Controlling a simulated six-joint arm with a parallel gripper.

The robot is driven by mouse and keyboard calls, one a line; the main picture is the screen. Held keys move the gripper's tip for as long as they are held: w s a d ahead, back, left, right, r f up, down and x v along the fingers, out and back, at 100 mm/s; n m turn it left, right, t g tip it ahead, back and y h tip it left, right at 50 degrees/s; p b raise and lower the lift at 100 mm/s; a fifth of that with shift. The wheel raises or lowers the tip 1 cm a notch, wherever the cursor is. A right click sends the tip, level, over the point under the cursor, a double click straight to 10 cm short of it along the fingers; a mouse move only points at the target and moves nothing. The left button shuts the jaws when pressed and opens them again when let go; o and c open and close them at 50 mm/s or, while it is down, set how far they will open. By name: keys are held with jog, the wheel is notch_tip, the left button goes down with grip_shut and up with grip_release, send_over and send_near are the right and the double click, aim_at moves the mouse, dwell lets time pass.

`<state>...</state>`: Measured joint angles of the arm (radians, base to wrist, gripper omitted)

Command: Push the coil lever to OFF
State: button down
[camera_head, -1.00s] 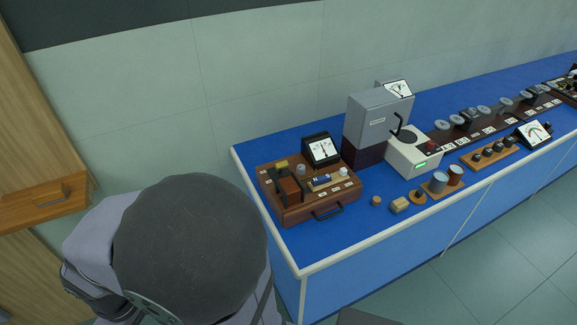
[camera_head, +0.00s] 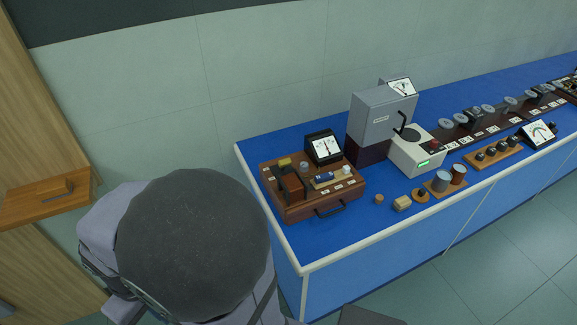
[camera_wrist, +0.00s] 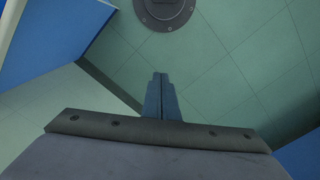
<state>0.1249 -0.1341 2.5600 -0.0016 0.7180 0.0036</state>
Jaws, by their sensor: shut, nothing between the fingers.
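I cannot tell for certain which part is the coil lever. In the head view, a black lever (camera_head: 402,124) stands up beside a white instrument (camera_head: 411,156) with a green display. A wooden box (camera_head: 326,195) nearer to me holds a dark block, a blue cylinder and small labelled parts, too small to make out. In the wrist view, my gripper (camera_wrist: 160,80) has its two narrow fingers shut together, empty, over the floor. It touches nothing I can see. The head view does not show my fingers; my large grey arm parts fill its lower left.
The blue bench (camera_head: 360,236) runs off to the right, its front strip partly bare. A grey housing (camera_head: 383,116) and a dial meter (camera_head: 324,147) stand behind the wooden box. A wooden shelf (camera_head: 45,200) is at left.

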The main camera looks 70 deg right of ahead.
jog(key=s+d+m+t+p, duration=0.1)
jog(key=s+d+m, duration=0.55)
jog(key=d, duration=0.25)
jog(key=s+d+m+t+p, duration=0.1)
jog(key=s+d+m, duration=0.4)
jog(key=d+m, duration=0.4)
jog(key=s+d+m+t, duration=0.1)
jog(key=s+d+m, duration=0.5)
jog(key=d, duration=0.4)
jog(key=w+d+r+m+h, duration=0.1)
jog(key=d+r+m, duration=0.1)
jog(key=d+m, duration=0.3)
jog(key=w+d+r+m+t+h, duration=0.1)
jog(key=d+r+m+h, duration=0.1)
jog(key=d+m, duration=0.3)
jog(key=w+d+r+m+t+h, duration=0.1)
jog(key=d+r+m+h, duration=0.1)
jog(key=d+r+m, duration=0.2)
jog(key=shift+d+r+m, duration=0.15)
jog(key=shift+d+m, duration=0.5)
jog(key=shift+m, duration=0.7)
jog(key=m, duration=0.3)
jog(key=shift+d+r, duration=0.15)
jog(key=shift+d, duration=0.1)
jog(key=shift+m, duration=1.2)
